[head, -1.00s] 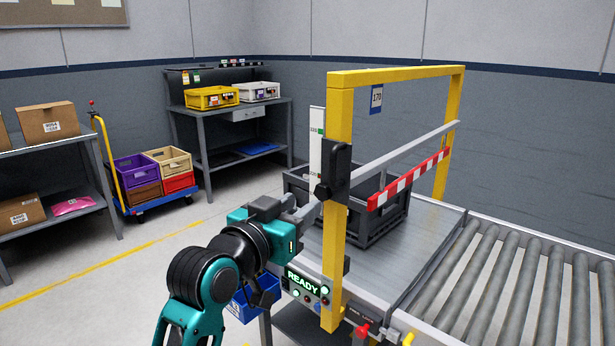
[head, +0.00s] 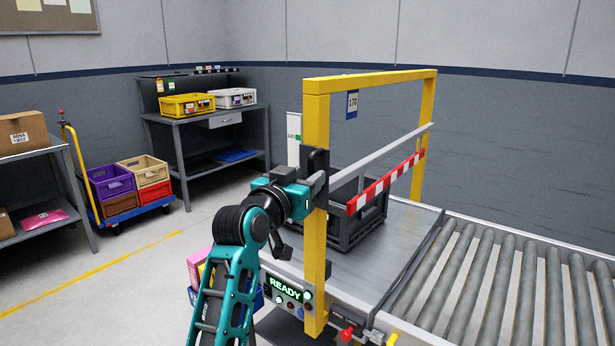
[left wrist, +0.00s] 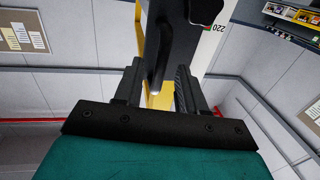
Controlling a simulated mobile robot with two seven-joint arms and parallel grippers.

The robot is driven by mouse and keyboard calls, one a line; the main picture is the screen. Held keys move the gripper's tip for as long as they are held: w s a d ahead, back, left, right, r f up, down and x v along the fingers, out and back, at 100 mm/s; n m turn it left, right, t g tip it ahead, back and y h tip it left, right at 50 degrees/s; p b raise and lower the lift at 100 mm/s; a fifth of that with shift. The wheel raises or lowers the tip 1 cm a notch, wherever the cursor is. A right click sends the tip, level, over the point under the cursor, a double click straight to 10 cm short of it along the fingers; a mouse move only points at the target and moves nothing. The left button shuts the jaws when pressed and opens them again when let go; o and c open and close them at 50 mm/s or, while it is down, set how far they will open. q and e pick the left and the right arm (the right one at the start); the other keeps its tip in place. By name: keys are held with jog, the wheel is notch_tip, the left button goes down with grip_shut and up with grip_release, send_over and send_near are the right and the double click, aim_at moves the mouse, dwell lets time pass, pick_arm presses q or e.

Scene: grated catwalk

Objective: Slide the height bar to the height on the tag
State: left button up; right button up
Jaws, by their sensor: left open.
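The yellow gate frame (head: 316,130) stands over the conveyor. A blue-edged tag (head: 352,104) reading 170 hangs from its top beam. The height bar, with a grey rail (head: 385,150) and a red-and-white striped strip (head: 388,182), spans the gate. Its black slider with a handle (head: 315,165) sits on the near post, and the handle also shows in the left wrist view (left wrist: 160,50). A white scale (head: 294,140) stands behind the post; 220 is legible in the wrist view. My left gripper (head: 316,185) is open, its fingers (left wrist: 156,88) on either side of the black handle. My right gripper is not in view.
A dark crate (head: 362,215) sits on the metal deck beyond the gate. Rollers (head: 510,290) run off to the right. A control panel (head: 285,288) on the near side reads READY. A workbench and a cart of bins (head: 130,185) stand at the left.

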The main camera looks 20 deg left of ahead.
pick_arm(q)
jog(key=shift+w+d, duration=0.1)
jog(key=shift+w, duration=0.5)
jog(key=shift+c, duration=0.4)
grip_shut()
